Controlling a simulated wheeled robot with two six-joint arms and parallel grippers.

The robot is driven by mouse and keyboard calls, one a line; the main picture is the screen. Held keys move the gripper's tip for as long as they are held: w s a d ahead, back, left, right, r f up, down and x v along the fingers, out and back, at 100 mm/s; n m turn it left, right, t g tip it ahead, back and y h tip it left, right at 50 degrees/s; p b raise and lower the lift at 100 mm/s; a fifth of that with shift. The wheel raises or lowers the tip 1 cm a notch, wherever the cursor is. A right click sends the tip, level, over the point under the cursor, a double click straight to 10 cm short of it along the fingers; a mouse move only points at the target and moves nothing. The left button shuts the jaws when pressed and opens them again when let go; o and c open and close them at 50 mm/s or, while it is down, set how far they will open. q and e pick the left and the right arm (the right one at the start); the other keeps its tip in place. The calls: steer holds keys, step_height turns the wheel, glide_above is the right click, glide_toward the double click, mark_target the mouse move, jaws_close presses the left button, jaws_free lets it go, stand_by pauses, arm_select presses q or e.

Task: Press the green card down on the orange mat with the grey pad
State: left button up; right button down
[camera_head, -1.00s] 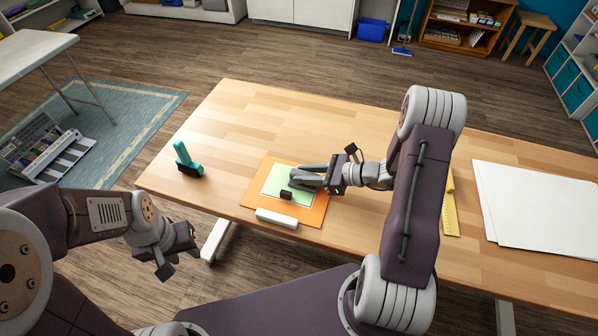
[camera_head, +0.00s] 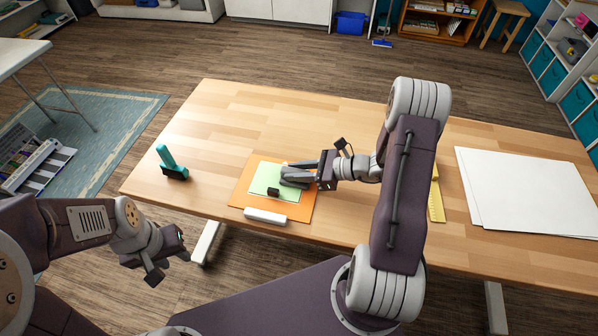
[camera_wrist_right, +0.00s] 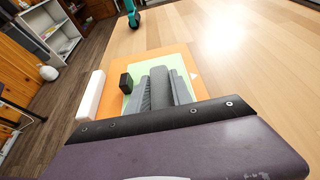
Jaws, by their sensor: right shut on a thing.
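The orange mat (camera_head: 302,208) lies on the table, with the green card (camera_head: 262,178) flat on it. Both show in the wrist view, the mat (camera_wrist_right: 110,99) partly and the card (camera_wrist_right: 139,71) behind my fingers. My right gripper (camera_head: 291,175) is over the card's right part, shut on the grey pad (camera_wrist_right: 160,86), which sits between its two fingers. I cannot tell whether the pad touches the card. A small black block (camera_head: 273,192) stands at the card's near edge. My left gripper (camera_head: 168,266) is open and empty, off the table's front left.
A white bar (camera_head: 265,217) lies along the mat's near edge. A teal-handled tool (camera_head: 167,157) stands at the table's left. A yellow ruler (camera_head: 436,205) and large white sheets (camera_head: 525,190) lie to the right. The table behind the mat is clear.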

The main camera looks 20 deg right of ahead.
mark_target(282, 169)
steer(key=shift+w+a+b, duration=0.25)
steer(key=shift+w+a, duration=0.75)
steer(key=shift+a, duration=0.5)
steer(key=shift+w+a+b, duration=0.25)
steer(key=shift+w+a, duration=0.8)
steer(key=shift+a, duration=0.5)
steer(key=shift+w+a+b, duration=0.25)
steer(key=shift+w+a, duration=0.75)
steer(key=shift+a, duration=0.5)
steer(key=shift+s+d, duration=0.6)
steer(key=shift+d, duration=0.25)
steer(key=shift+s+d, duration=0.55)
steer(key=shift+d, duration=0.3)
steer(key=shift+s+d, duration=0.6)
steer(key=shift+d, duration=0.25)
step_height(282, 169, up, 8)
steer(key=p, duration=0.7)
